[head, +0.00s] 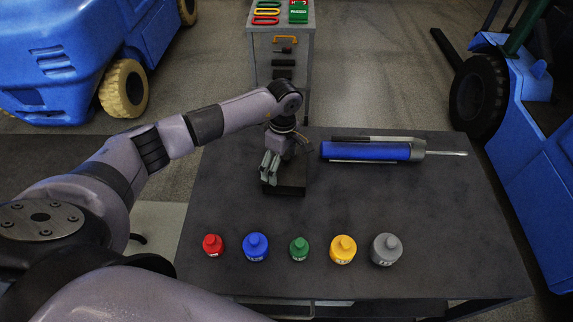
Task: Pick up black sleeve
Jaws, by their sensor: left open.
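A black boxy piece (291,190), which I take to be the black sleeve, sits on the dark table in the head view, left of the table's middle toward the far edge. My left gripper (269,175) is open, pointing down at this piece and covering its left and far parts. I cannot tell whether the fingers touch it or are around it. My right gripper is not in view.
A blue cylinder tool (365,151) with a metal rod lies right of my left gripper. Red (213,245), blue (255,246), green (299,248), yellow (343,249) and grey (386,249) weights stand along the near side. Blue vehicles flank the table (440,220).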

